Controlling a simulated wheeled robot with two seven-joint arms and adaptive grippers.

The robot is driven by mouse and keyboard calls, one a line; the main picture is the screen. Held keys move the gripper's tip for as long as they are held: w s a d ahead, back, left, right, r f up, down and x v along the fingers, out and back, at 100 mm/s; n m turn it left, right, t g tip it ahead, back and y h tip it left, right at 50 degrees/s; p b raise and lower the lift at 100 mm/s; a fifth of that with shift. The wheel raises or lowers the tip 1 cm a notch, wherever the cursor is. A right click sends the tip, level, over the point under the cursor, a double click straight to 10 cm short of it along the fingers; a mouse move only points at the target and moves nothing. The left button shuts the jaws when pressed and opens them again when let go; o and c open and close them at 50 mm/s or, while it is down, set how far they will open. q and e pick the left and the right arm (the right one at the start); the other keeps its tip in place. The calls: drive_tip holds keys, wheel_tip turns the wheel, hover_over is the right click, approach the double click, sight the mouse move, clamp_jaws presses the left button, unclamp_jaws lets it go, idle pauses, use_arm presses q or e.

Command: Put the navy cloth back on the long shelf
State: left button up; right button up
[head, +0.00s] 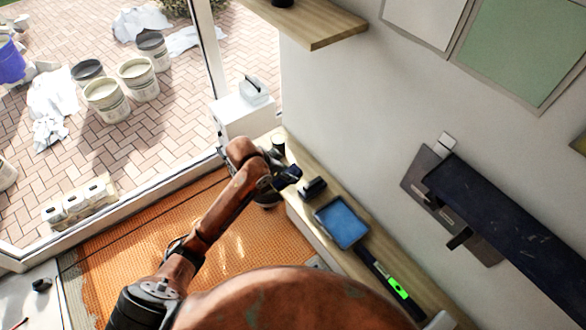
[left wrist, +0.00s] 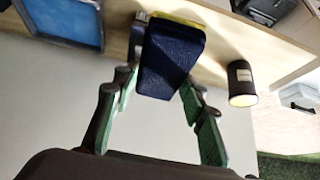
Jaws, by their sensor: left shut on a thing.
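The navy cloth (head: 289,174) is a small dark-blue folded piece at the end of my left arm in the head view. In the left wrist view the cloth (left wrist: 172,62) sits between the green-padded fingers of my left gripper (left wrist: 160,85), which is shut on it. A yellow edge shows behind its far end; I cannot tell what that belongs to. I cannot tell whether the cloth touches the shelf. My right gripper is not in view.
On the shelf are a dark cup (head: 278,142), a small black object (head: 313,188), a blue tray (head: 342,222) and a black tool with a green patch (head: 398,287). A dark wall shelf (head: 500,220) juts out at right. Orange matting (head: 130,255) covers the floor.

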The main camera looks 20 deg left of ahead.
use_arm(q)
drive_tip(key=shift+w+d+r, duration=0.1)
drive_tip(key=shift+d, duration=0.1)
drive_tip(key=w+f, duration=0.3)
drive_tip(key=w, duration=0.1)
drive_tip(key=w+a+f+p, duration=0.1)
drive_tip(key=w+f, duration=0.2)
drive_tip(key=w, duration=0.1)
drive_tip(key=w+f, duration=0.3)
drive_tip(key=w, duration=0.1)
drive_tip(key=shift+w+a, duration=0.25)
drive_tip(key=shift+a, duration=0.15)
drive_tip(key=shift+w+f+p, duration=0.3)
drive_tip(key=shift+w+f, duration=0.1)
drive_tip(key=shift+f, duration=0.1)
wheel_tip(320, 180, down, 2)
drive_tip(key=shift+s+f+p, duration=0.1)
drive_tip(key=shift+p, duration=0.35)
drive_tip(key=shift+f, duration=0.35)
drive_tip(key=o, duration=1.3)
drive_tip(key=shift+a, duration=0.1)
